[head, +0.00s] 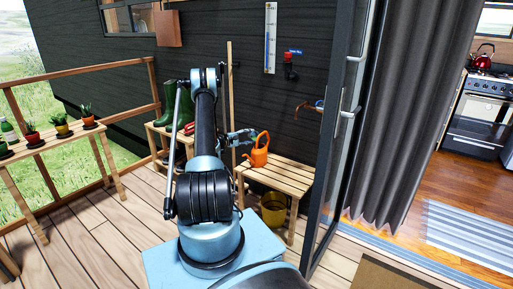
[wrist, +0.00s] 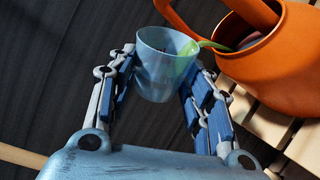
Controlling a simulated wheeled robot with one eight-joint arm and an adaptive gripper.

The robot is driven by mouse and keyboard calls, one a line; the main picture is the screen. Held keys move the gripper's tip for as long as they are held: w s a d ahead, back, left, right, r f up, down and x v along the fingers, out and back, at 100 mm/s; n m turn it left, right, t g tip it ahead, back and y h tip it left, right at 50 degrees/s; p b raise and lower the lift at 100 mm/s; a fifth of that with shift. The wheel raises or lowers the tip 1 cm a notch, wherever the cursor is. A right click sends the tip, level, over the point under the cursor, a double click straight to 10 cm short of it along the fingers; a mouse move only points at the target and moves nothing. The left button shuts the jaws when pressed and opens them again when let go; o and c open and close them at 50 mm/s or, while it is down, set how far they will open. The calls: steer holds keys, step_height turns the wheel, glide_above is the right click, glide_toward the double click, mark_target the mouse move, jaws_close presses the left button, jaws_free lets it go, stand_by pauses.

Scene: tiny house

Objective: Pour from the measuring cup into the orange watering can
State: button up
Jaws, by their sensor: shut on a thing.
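The orange watering can (head: 259,155) stands upright on a slatted wooden bench. In the wrist view it fills the upper right (wrist: 270,80), with its opening facing my gripper. My gripper (wrist: 162,72) is shut on the measuring cup (wrist: 158,66), a translucent bluish cup held between the blue-padded fingers. A green strip runs from the cup's right side to the can's opening; I cannot tell whether it is part of the cup or liquid. In the head view my gripper (head: 240,138) is just left of the can, and the cup is too small to make out.
The slatted bench (head: 278,177) stands against the dark wall, with a yellow bucket (head: 273,209) beneath it. Green boots (head: 172,105) stand on another bench behind my arm. A glass door frame (head: 340,140) is close on the right. Potted plants (head: 61,126) line a table at left.

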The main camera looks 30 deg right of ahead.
mark_target(250, 134)
steer(key=shift+s+a+r+m+b, duration=0.15)
steer(key=shift+s+r+m, duration=0.15)
steer(key=shift+r, duration=0.85)
steer(key=shift+s+d+r+m+b, duration=0.1)
steer(key=shift+s+r+m+b, duration=0.2)
steer(key=shift+r, duration=0.85)
steer(key=shift+s+a+r+m+b, duration=0.15)
steer(key=shift+r+m, duration=0.25)
steer(key=shift+r, duration=0.75)
steer(key=shift+d, duration=0.15)
steer(key=shift+s+m, duration=0.15)
steer(key=shift+m, duration=0.25)
steer(key=shift+s+r+m+h+b, duration=0.2)
steer(key=shift+r+m+h+b, duration=0.1)
steer(key=shift+m, duration=0.4)
